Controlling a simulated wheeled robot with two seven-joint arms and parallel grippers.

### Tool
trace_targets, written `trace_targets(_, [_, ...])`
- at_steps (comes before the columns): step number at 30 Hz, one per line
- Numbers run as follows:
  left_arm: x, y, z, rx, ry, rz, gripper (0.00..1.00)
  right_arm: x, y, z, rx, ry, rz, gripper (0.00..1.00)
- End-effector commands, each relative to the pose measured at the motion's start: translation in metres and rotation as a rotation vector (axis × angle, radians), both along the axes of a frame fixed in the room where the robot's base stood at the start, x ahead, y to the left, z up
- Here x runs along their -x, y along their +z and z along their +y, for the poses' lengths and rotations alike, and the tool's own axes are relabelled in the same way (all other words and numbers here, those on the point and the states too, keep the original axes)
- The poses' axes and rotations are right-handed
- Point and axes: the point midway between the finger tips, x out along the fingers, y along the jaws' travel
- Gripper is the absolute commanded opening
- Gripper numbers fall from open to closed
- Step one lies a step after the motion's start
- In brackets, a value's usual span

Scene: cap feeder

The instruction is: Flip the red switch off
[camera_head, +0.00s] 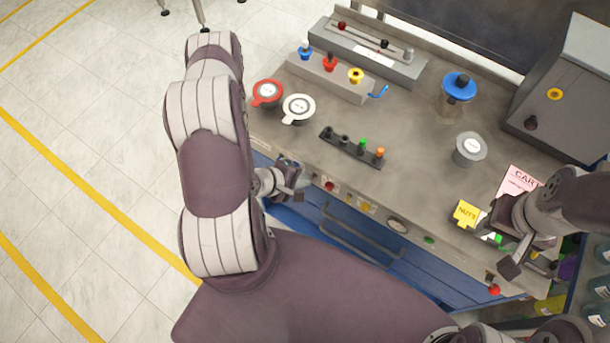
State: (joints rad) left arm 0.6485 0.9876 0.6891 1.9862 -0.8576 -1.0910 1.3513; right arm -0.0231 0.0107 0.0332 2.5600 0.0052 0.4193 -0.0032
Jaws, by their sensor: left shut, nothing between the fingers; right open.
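On the machine's front panel there is a small red control (329,185) beside a yellow one. A second red knob (494,290) sits at the right end of the front. I cannot tell which is the red switch, nor its on or off position. My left gripper (292,178) is shut and empty at the front edge, left of the first red control and apart from it. My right gripper (499,249) is open, above the right part of the bench front, up and right of the red knob.
A yellow note (466,213) lies near my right gripper. A grey box stands back right.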

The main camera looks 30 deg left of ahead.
Motion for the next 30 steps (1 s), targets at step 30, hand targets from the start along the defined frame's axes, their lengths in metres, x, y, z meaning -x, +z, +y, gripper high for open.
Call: trace_targets(30, [0.005,-0.008,0.000,0.022,0.000,-0.285,0.00,0.000,-0.034,0.000,0.000,0.000,0.000,0.43])
